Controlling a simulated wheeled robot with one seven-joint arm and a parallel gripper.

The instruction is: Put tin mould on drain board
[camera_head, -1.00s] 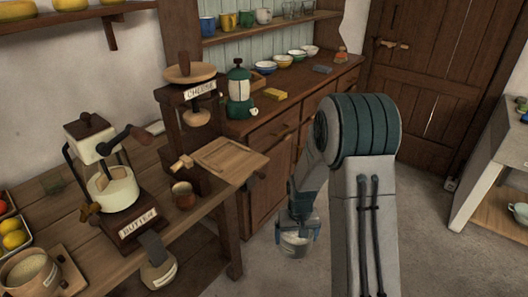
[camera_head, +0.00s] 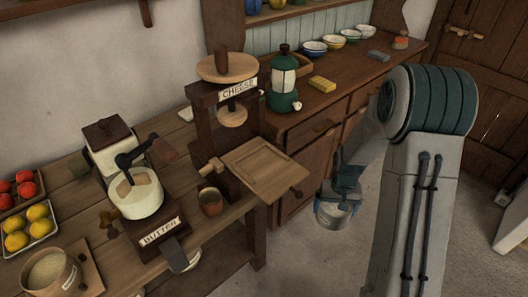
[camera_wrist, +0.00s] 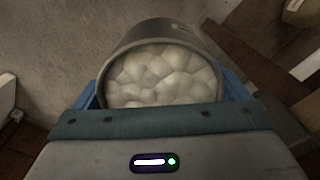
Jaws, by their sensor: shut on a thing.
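The tin mould (camera_head: 332,216) is a grey metal cup. In the wrist view it shows a rounded rim and is filled with white, lumpy curds (camera_wrist: 160,78). My gripper (camera_head: 345,190) is shut on the mould, with blue fingers on either side of it. It holds the mould in the air over the floor, right of the table and in front of the cabinet. The drain board (camera_head: 262,168) is a flat wooden board with a raised edge. It lies at the foot of the cheese press, left of my gripper, and its top is bare.
The cheese press (camera_head: 228,95) stands behind the drain board. A green lantern-like device (camera_head: 284,80) and several bowls stand on the cabinet.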

